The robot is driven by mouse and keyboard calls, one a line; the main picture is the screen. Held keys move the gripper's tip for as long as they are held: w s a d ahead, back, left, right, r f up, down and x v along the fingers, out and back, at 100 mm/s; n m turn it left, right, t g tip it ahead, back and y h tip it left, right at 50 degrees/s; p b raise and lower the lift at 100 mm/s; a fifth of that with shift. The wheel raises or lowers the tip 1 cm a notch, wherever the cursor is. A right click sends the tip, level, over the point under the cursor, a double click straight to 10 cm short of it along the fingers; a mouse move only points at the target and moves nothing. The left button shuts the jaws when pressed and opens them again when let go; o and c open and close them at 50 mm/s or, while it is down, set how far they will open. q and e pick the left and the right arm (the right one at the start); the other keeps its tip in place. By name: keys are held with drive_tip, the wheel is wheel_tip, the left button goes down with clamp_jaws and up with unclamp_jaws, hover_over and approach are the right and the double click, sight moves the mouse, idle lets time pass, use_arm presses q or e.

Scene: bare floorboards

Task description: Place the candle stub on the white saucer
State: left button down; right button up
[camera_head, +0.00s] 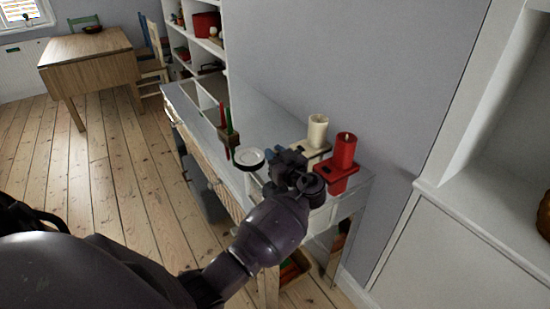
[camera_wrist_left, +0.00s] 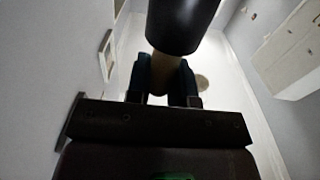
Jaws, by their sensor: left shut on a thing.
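The white saucer (camera_head: 249,159) lies on the grey top of the long desk, just left of my left gripper. My left gripper (camera_head: 286,163) is over the desk top, its fingertips largely hidden by its own body. In the left wrist view the left gripper (camera_wrist_left: 163,80) is shut on a narrow pale piece (camera_wrist_left: 165,70), which I take to be the candle stub. A wide dark cylinder (camera_wrist_left: 180,22) shows just above it there; I cannot tell whether they are one thing. My right gripper is not in view.
A cream candle (camera_head: 317,131) and a red candle (camera_head: 343,152) stand right of the gripper at the desk's near end. A small holder (camera_head: 229,138) with red and green candles stands behind the saucer. The wall borders the desk on the right.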

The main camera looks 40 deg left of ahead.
use_arm(q)
drive_tip(key=shift+s+f, duration=0.2)
drive_tip(key=shift+f, duration=0.6)
drive_tip(key=c, duration=1.1)
unclamp_jaws()
drive_tip(key=shift+w+a+f, duration=0.1)
drive_tip(key=shift+w+a, duration=0.05)
drive_tip(key=shift+w, duration=0.05)
drive_tip(key=shift+o, duration=0.2)
drive_tip(key=shift+r, duration=0.25)
